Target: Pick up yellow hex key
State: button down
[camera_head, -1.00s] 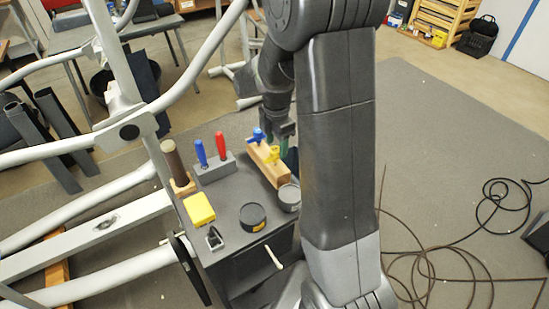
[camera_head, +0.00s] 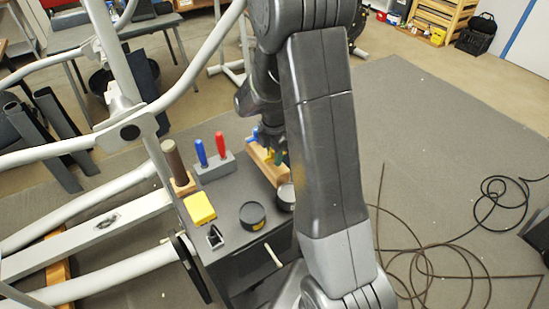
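The wooden block (camera_head: 262,166) stands on the small dark cart top (camera_head: 232,231) and holds the hex keys. The yellow hex key (camera_head: 272,154) shows only as a small patch at the block, mostly covered by my gripper. A blue hex key (camera_head: 255,133) shows at the far end of the block, and a bit of a green one (camera_head: 285,157) shows at the near right. My gripper (camera_head: 271,143) is over the block, right at the yellow key. Its fingers are dark and partly hidden by my arm. I cannot tell whether they touch the key or are open.
A grey holder (camera_head: 215,169) with a blue and a red screwdriver stands left of the block. A brown-handled tool (camera_head: 177,163), a yellow box (camera_head: 200,208), a black tape roll (camera_head: 252,215) and a grey cup (camera_head: 286,197) share the cart. White elliptical tubes (camera_head: 85,205) border the left.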

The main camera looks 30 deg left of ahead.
jog(key=shift+r, duration=0.1)
notch_tip(320, 180, up, 10)
jog(key=shift+f+b, duration=0.1)
jog(key=shift+b, duration=0.35)
